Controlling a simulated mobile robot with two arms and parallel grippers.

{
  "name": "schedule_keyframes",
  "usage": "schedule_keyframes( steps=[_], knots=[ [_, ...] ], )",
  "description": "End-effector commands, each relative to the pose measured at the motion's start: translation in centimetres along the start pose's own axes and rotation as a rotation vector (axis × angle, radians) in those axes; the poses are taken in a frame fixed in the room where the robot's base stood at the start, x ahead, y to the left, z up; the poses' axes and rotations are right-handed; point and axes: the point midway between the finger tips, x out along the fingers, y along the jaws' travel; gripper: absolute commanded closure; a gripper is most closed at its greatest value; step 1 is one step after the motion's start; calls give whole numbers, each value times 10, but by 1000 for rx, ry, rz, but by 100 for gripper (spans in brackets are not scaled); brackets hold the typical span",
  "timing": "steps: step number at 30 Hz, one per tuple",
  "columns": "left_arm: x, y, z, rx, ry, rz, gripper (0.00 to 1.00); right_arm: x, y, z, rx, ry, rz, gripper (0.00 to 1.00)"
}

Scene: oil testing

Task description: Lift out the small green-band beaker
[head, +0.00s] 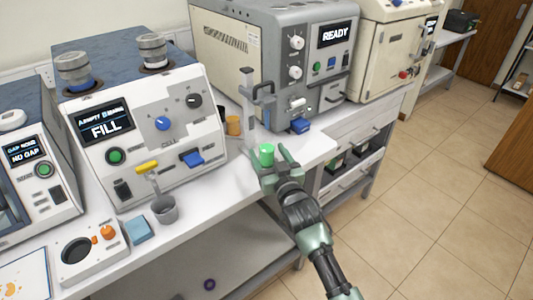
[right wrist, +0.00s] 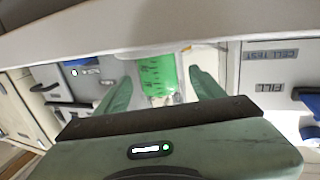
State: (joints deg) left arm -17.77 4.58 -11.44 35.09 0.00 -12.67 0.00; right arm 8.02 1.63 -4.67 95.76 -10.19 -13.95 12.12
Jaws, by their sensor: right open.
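The small green-band beaker (head: 266,152) is at the front edge of the white bench, below the grey READY machine (head: 250,50). My right gripper (head: 269,156) is open, with its two green fingers on either side of the beaker. In the right wrist view the beaker (right wrist: 158,74) shows a bright green band with dark graduation marks, between the spread finger tips (right wrist: 160,80). A gap shows at each side of it. What the beaker rests on is hidden. My left gripper is not in view.
The FILL machine (head: 135,120) stands left, with a yellow-handled tap above a grey cup (head: 164,209). A blue sponge-like block (head: 139,229) and an orange cup (head: 233,125) are on the bench. A clear upright piece with a dark handle stands behind the beaker.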

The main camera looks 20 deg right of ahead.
Motion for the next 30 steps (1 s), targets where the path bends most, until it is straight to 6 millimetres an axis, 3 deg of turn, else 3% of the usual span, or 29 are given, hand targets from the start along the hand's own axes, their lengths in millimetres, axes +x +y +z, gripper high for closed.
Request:
schedule_keyframes(
  steps=[7, 16, 24, 30],
  knots=[
    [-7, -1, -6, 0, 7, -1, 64, 33, 0, -3, 1, 0, 0, 31],
    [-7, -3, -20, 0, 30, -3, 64, 38, 0, -2, 1, 0, 0, 31],
    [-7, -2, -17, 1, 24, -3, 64, 38, 0, -2, 1, 0, 0, 100],
    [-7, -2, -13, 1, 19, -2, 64, 38, 0, -2, 0, 1, 0, 100]
  ],
)
